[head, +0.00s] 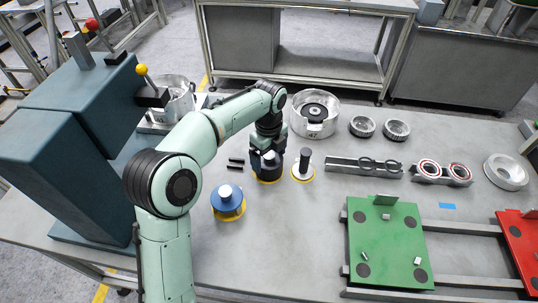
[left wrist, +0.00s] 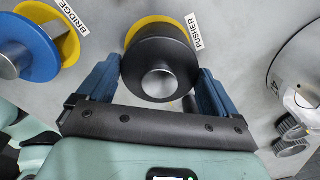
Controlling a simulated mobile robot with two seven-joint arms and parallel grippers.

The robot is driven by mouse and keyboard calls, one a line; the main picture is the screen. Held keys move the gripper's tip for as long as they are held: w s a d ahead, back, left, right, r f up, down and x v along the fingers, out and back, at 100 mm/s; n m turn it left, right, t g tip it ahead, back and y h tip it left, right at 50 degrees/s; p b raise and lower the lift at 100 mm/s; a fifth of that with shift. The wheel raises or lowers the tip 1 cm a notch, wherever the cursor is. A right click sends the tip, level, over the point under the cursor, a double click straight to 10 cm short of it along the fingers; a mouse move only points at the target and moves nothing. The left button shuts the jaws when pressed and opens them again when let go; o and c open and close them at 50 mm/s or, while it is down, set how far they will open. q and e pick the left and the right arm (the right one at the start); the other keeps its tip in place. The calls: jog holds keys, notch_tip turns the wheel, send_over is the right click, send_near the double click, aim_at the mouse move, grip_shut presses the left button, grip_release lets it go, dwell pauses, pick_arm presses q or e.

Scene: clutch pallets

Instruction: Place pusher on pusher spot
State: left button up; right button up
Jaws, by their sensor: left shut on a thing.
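The pusher is a dark, round, stepped part with a bright metal centre. It shows in the left wrist view (left wrist: 150,55) between the blue fingers of my left gripper (left wrist: 163,70), which is shut on it. In the head view my left gripper (head: 267,160) points down at the table, and its fingers partly hide the pusher (head: 269,176). The pusher spot is a yellow disc (left wrist: 147,24) with a PUSHER label (left wrist: 195,30). The pusher overlaps and hides most of this disc. I cannot tell whether it touches it. My right gripper is not in view.
A blue part (head: 228,198) stands on a yellow spot labelled BRIDGE, left of the pusher. A white disc with a dark post (head: 303,165) stands close on the right. A metal housing (head: 315,115) is behind. A green pallet (head: 385,240) lies front right.

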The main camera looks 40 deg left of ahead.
aim_at(269, 155)
pick_arm(q)
jog(key=o, duration=0.8)
jog(key=shift+f, duration=0.15)
notch_tip(269, 155, up, 12)
jog(key=p, duration=0.3)
